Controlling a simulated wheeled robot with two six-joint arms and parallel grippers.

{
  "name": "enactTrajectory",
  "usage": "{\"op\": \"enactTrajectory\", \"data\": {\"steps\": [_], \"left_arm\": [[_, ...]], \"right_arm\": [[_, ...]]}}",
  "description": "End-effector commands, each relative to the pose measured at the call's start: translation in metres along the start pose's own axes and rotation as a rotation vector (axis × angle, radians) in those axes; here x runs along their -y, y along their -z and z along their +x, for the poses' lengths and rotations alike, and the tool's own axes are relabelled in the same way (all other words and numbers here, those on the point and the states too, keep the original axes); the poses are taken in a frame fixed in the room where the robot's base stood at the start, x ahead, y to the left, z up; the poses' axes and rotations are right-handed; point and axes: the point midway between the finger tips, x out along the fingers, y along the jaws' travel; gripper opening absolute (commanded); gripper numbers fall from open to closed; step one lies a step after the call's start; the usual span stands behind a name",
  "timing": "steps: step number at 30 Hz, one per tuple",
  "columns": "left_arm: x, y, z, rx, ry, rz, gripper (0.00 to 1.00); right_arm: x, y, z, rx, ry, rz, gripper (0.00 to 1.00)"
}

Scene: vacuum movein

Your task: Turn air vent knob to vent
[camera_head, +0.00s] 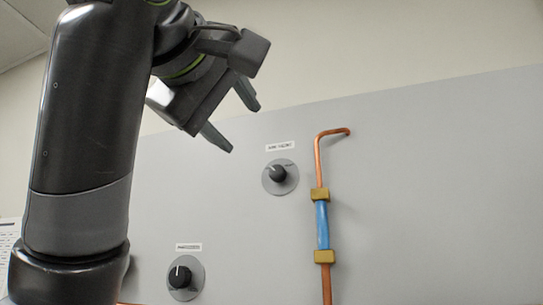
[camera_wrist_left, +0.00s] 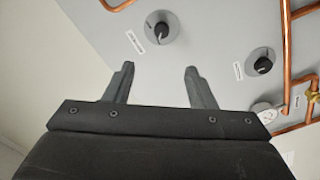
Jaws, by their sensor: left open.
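Two black round knobs on grey discs are mounted on the panel. The upper knob (camera_head: 278,174) sits under a small white label (camera_head: 280,146). The lower knob (camera_head: 180,277) has a white pointer line that stands nearly upright, under another label (camera_head: 188,247). The label text is too small to read surely, so I cannot tell which is the air vent knob. My left gripper (camera_head: 240,126) is open and empty, up and left of the upper knob and apart from it. In the left wrist view, one knob (camera_wrist_left: 161,31) lies beyond the open fingers and another knob (camera_wrist_left: 263,65) lies to the right.
A copper pipe with a blue section (camera_head: 322,225) and brass fittings runs up the grey panel (camera_head: 440,180) right of the upper knob. More copper piping (camera_wrist_left: 287,60) shows in the left wrist view. The panel right of the pipe is bare.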

Motion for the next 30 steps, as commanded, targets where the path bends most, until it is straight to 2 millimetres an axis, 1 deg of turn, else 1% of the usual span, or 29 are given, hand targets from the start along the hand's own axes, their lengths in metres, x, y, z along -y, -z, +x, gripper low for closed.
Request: {"op": "enactTrajectory", "data": {"steps": [1,4,7,11,15,18,24,27,30], "left_arm": [[-0.004,0.003,0.007,0.003,0.002,0.0,0.5],[-0.003,0.002,0.021,0.005,0.005,-0.001,0.5],[-0.003,0.002,0.036,0.005,0.004,-0.001,0.5],[-0.003,0.002,0.062,0.006,0.005,-0.002,0.5],[-0.003,0.002,0.09,0.005,0.005,-0.002,0.5],[-0.003,0.002,0.109,0.006,0.004,-0.001,0.5],[-0.002,0.001,0.138,0.004,0.003,-0.001,0.5],[-0.001,0.001,0.147,0.003,0.004,-0.001,0.5],[0.0,0.0,0.152,0.002,0.002,-0.001,0.5]], "right_arm": [[-0.002,-0.007,-0.013,0.011,-0.001,0.001,0.36],[-0.003,-0.021,-0.026,0.032,-0.002,0.004,0.36],[-0.004,-0.029,-0.038,0.046,-0.002,0.005,0.36],[-0.006,-0.023,-0.051,0.04,-0.002,0.005,0.36],[-0.006,-0.005,-0.065,0.018,-0.001,0.002,0.36],[-0.007,0.003,-0.076,0.009,-0.001,0.001,0.36],[-0.009,0.0,-0.092,0.014,-0.001,0.002,0.36],[-0.009,-0.003,-0.096,0.02,-0.002,0.003,0.36],[-0.01,-0.005,-0.098,0.023,-0.002,0.003,0.36]]}}
